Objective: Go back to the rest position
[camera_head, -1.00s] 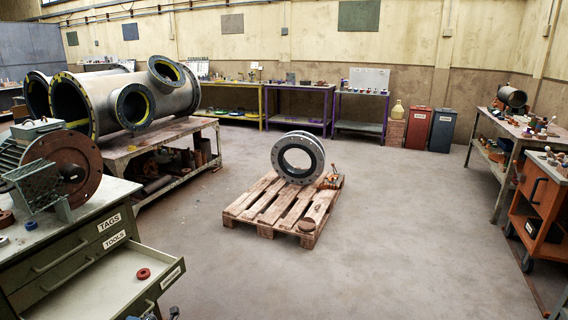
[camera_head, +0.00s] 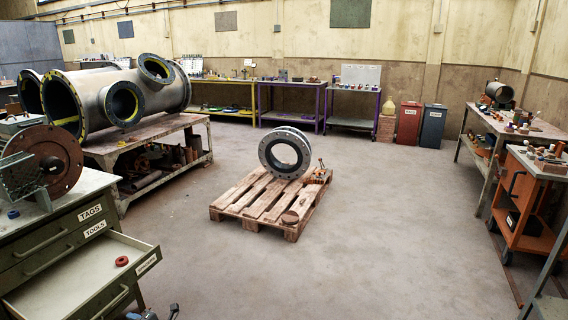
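The head view shows the workshop floor from above. At the bottom edge, left of centre, two small dark tips (camera_head: 152,313) show, which look like part of one of my grippers. They are too small to tell which gripper it is or whether it holds anything. No other part of my arms is clear in the view.
A green drawer cabinet (camera_head: 42,251) with an open drawer (camera_head: 70,285) holding a red ring (camera_head: 122,261) stands at the left. A wooden pallet (camera_head: 262,205) carries a flanged pipe ring (camera_head: 265,155). An orange cart (camera_head: 520,205) stands at the right. The floor between is clear.

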